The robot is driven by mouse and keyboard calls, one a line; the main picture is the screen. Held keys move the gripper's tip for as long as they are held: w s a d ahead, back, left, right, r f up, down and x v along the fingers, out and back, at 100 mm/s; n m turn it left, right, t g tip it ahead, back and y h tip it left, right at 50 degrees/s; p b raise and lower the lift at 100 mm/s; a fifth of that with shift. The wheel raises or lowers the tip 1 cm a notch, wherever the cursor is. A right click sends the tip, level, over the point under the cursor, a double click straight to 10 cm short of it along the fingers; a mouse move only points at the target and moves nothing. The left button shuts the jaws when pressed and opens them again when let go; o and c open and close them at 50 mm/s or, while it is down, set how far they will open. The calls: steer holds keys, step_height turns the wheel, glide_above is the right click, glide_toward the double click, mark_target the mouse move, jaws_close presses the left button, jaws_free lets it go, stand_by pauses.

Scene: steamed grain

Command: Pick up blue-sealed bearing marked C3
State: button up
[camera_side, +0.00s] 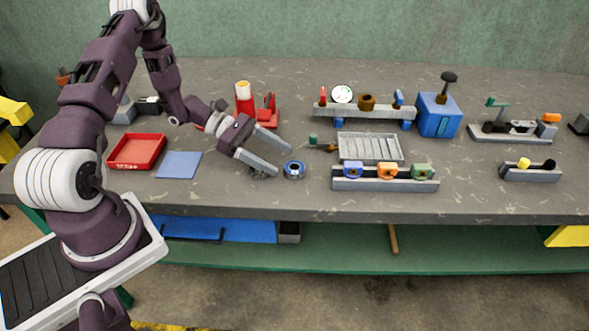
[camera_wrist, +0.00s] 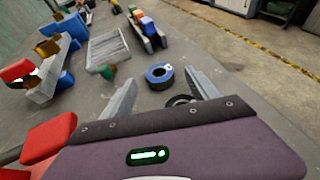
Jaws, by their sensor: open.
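A blue-sealed bearing (camera_side: 293,169) lies flat on the bench just beyond my fingertips. It also shows in the wrist view (camera_wrist: 159,84), ahead of the fingers, with a small white mark that I cannot read. My gripper (camera_side: 283,160) is open and empty, tilted down toward the bench. Its two fingers also spread in the wrist view (camera_wrist: 160,77), with the blue bearing seen between their tips. A second, dark grey ring (camera_wrist: 180,100) lies nearer, beside the right finger and partly hidden by my gripper body.
A grey rack (camera_side: 385,184) with blue, orange and green blocks and a ribbed tray (camera_side: 370,148) stand to the right. A red tray (camera_side: 137,151) and a blue mat (camera_side: 179,165) lie to the left. A red stand (camera_side: 267,115) is behind my gripper.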

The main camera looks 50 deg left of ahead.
mark_target(299, 169)
steer(key=x, duration=0.4)
steer(key=shift+w+f, duration=0.15)
steer(key=shift+f, duration=0.05)
jaws_close()
steer(key=shift+r, duration=0.15)
